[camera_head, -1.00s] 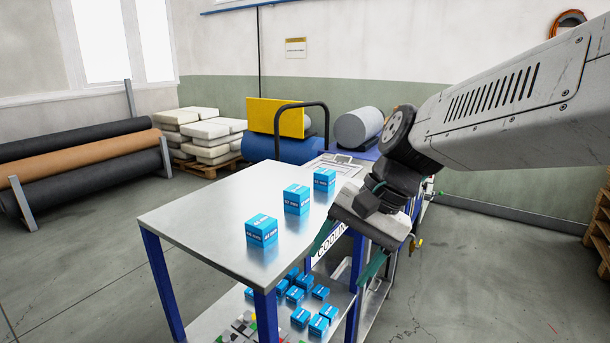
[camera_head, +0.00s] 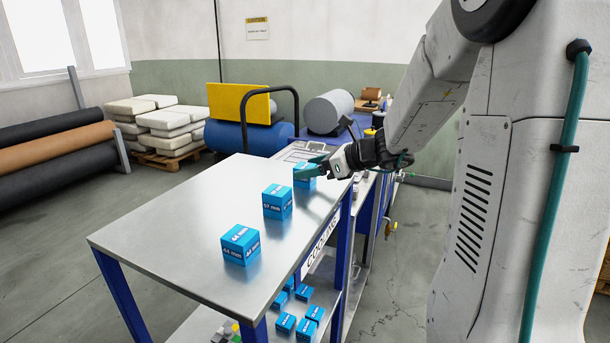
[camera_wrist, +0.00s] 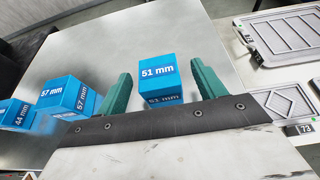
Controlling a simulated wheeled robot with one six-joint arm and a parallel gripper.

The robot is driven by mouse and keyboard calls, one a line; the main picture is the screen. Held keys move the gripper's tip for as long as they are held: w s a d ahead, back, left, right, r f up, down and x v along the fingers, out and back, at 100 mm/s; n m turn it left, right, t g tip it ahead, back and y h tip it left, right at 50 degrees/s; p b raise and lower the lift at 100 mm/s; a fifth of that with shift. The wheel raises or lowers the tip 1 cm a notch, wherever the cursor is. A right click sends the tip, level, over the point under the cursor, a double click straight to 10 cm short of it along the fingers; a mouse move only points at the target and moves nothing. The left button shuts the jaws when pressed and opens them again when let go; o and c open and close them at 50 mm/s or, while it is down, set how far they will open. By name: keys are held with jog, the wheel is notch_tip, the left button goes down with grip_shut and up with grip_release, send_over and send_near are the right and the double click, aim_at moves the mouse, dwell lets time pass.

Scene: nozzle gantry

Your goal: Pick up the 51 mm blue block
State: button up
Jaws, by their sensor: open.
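The 51 mm blue block (camera_wrist: 158,72) stands on the metal table top, its label readable in the wrist view. In the head view it is the farthest block (camera_head: 304,178), partly covered by my gripper. My gripper (camera_wrist: 160,90) is open, with one green finger to each side of the block in the wrist view. In the head view my gripper (camera_head: 312,168) is at the far right end of the table, close to the block. I cannot tell whether the fingers touch it.
A 57 mm block (camera_head: 277,202) and a 44 mm block (camera_head: 240,245) stand nearer on the table top (camera_head: 180,220). More blue blocks (camera_head: 306,322) lie on the lower shelf. A black handle (camera_head: 296,112) rises behind the table. The table's left part is clear.

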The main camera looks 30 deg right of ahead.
aim_at(308, 166)
jog(key=x, duration=0.4)
jog(key=shift+a+r, duration=0.1)
jog(key=shift+s, duration=0.1)
jog(key=c, duration=1.3)
jog(key=shift+r, duration=0.15)
